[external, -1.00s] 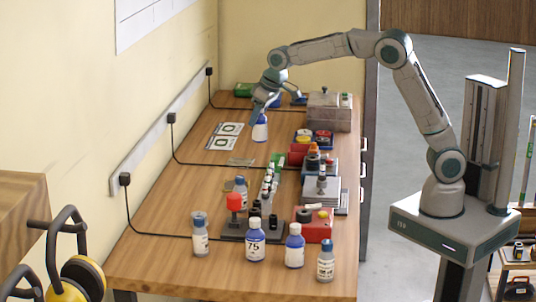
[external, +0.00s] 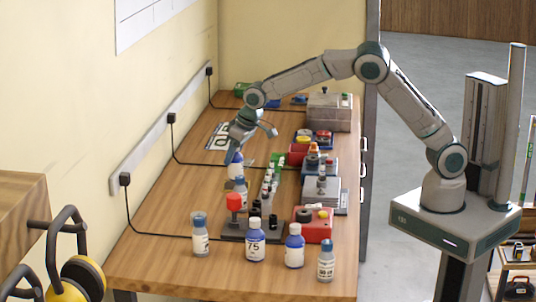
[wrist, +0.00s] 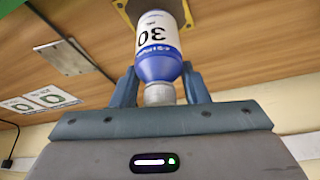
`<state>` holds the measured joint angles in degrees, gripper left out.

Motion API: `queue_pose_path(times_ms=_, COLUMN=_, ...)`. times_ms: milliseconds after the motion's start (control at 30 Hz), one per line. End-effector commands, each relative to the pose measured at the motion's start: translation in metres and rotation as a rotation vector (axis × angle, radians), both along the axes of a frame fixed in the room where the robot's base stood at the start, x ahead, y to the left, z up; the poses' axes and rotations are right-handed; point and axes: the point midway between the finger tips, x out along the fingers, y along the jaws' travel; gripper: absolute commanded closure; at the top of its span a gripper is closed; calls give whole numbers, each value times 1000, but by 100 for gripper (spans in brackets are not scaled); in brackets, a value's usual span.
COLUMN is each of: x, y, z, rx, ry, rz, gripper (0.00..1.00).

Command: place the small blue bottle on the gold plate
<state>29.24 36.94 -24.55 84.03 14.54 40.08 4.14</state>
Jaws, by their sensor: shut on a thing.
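The small blue bottle (external: 236,170) has a white label and hangs below my gripper (external: 237,150) over the middle of the bench. In the wrist view the bottle (wrist: 157,45) shows a label reading 30, upside down, and a pale cap between the fingers. My gripper (wrist: 160,92) is shut on it at the cap end. The gold plate (wrist: 122,8) shows at the top edge of the wrist view, behind the bottle's base and partly hidden by it. I cannot tell whether the base touches the plate.
Another small bottle (external: 241,190) stands close in front. Several bottles, among them a blue one marked 75 (external: 255,245), stand at the near end. A grey plate (wrist: 62,57) and number cards (wrist: 40,100) lie nearby.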

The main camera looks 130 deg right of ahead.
Motion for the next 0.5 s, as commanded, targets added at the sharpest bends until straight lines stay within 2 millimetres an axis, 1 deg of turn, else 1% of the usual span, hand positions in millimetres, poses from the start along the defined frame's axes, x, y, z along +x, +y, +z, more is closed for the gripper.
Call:
queue_pose_path(times_ms=33, x=0, y=0, z=-7, rx=2, ry=2, rz=0, gripper=87)
queue_pose_path(times_ms=133, x=0, y=0, z=-17, rx=1, ry=0, rz=0, gripper=87)
queue_pose_path(times_ms=500, x=0, y=0, z=-22, rx=0, ry=-1, rz=0, gripper=87)
